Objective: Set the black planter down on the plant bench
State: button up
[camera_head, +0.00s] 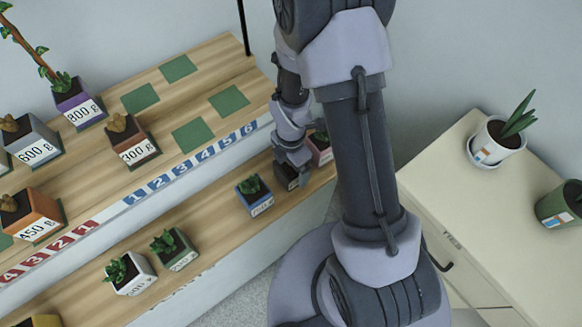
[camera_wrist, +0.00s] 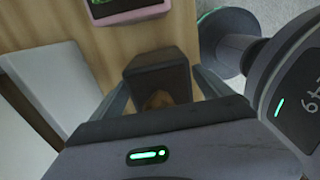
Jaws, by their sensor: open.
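The black planter (camera_head: 286,177) stands upright on the lower wooden step of the bench (camera_head: 222,222), near its right end. In the wrist view the black planter (camera_wrist: 158,75) shows a dark box shape with a brown plant in it. My gripper (camera_head: 292,160) is low over it in the head view and hides part of it. In the wrist view the fingers of my gripper (camera_wrist: 160,86) are spread, one on each side of the planter. Whether they touch it cannot be told.
A pink planter (camera_head: 320,150) stands close behind the black one, and a blue planter (camera_head: 254,194) to its left. The upper step holds weight-labelled planters and bare green squares (camera_head: 229,100). A cream cabinet (camera_head: 450,180) with two potted plants stands at right.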

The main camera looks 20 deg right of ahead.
notch_tip(320, 180, up, 10)
jog(key=p, duration=0.3)
jog(key=s+a+r+m+t, duration=0.1)
jog(key=s+r+m, duration=0.3)
jog(key=r+m, duration=0.4)
jog(key=s+a+r+m+t+y, duration=0.1)
jog(key=s+r+m+t, duration=0.2)
jog(key=r+m, duration=0.6)
jog(key=s+a+r+m+t+y, duration=0.1)
jog(key=s+a+r+m, duration=0.1)
jog(key=s+r+m, duration=0.3)
notch_tip(320, 180, up, 5)
jog(key=m, duration=0.4)
jog(key=shift+s+t, duration=0.4)
jog(key=shift+f, duration=0.15)
